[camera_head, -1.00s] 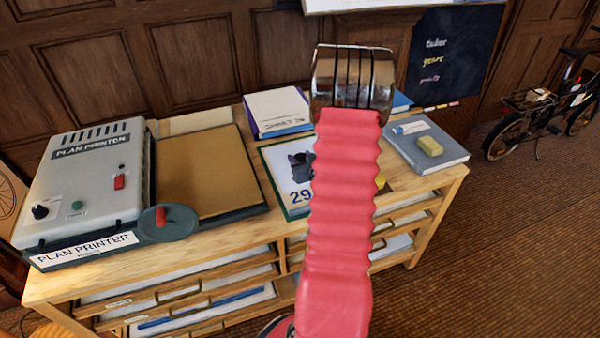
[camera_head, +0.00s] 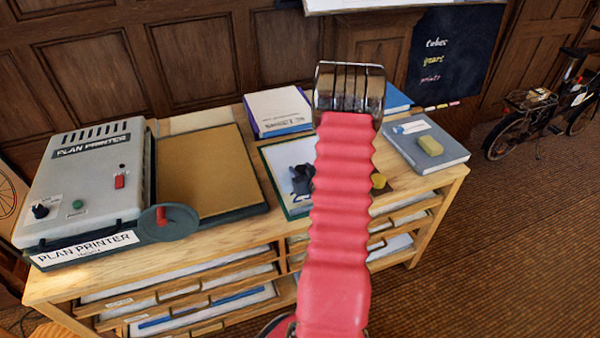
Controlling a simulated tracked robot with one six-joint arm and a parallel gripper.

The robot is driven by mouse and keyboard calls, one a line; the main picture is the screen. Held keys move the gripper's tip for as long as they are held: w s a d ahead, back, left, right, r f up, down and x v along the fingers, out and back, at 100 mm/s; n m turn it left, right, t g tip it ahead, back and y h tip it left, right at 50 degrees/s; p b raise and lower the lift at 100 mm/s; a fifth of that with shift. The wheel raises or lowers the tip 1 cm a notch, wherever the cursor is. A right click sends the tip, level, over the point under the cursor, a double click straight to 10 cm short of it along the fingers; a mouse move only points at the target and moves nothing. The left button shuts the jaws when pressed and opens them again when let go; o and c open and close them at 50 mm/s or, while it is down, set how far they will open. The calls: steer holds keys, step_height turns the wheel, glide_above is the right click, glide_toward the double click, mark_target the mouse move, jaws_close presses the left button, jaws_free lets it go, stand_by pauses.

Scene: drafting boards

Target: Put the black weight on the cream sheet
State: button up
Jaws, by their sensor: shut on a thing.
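My red ribbed arm with its chrome joint rises across the middle and hides much of the table behind it. Just left of it, the dark end of my gripper (camera_head: 301,189) shows over a pale sheet (camera_head: 279,157) with a dark green border and a large blue number. The gripper is shut on a dark thing, seemingly the black weight (camera_head: 303,181); the two blend together and are partly hidden by the arm. They are low over the sheet and cover part of the number. I cannot tell whether the weight touches it, or whether this is the cream sheet.
A grey plan printer (camera_head: 90,180) and a tan board (camera_head: 205,170) fill the left. A white-topped box (camera_head: 278,108) stands behind the sheet.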

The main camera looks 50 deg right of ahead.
steer(key=shift+f, duration=0.25)
steer(key=o, duration=1.4)
steer(key=shift+f, duration=0.15)
steer(key=v, duration=1.2)
steer(key=shift+s, duration=0.1)
